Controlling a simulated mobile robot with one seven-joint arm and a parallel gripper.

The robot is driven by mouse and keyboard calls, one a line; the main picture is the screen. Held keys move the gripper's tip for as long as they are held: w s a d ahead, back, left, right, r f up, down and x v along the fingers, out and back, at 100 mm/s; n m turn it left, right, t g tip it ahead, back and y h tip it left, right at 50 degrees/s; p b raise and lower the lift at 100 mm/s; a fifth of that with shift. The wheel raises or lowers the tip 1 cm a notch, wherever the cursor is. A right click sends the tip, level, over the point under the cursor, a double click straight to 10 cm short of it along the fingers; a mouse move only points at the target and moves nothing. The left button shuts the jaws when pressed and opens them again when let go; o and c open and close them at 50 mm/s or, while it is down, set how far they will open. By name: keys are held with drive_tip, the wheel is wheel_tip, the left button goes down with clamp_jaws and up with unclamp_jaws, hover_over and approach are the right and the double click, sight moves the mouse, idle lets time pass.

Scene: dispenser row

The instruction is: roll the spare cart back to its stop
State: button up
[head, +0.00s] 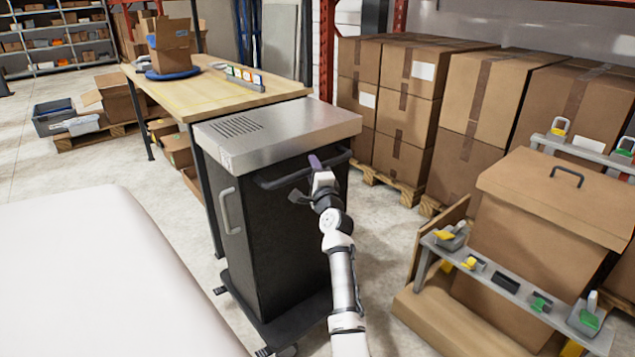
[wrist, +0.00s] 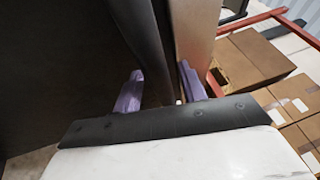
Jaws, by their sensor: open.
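The cart (head: 285,230) is a black cabinet on a low wheeled base, with a steel top (head: 275,130). It stands at the right end of the wooden workbench. A dark bar handle (head: 275,182) runs along its upper near face, and a grey handle (head: 229,212) is on its left side. My gripper (head: 314,165) is at the right part of the bar handle. In the wrist view, its open purple fingers (wrist: 160,88) lie on either side of a dark bar (wrist: 147,45). Contact cannot be told. I cannot make out a distinct stop.
The workbench (head: 205,95) holds a box on a blue disc. Stacked cartons (head: 410,95) on pallets stand behind, to the right. A cardboard bin (head: 550,200) and a rack of dispensers (head: 500,283) stand at right. A white surface (head: 90,270) fills the lower left. Some floor is clear around the cart.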

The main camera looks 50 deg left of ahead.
drive_tip(key=v, duration=1.3)
drive_tip(key=shift+d+p, duration=0.2)
drive_tip(key=shift+p, duration=0.15)
drive_tip(key=shift+s, duration=0.1)
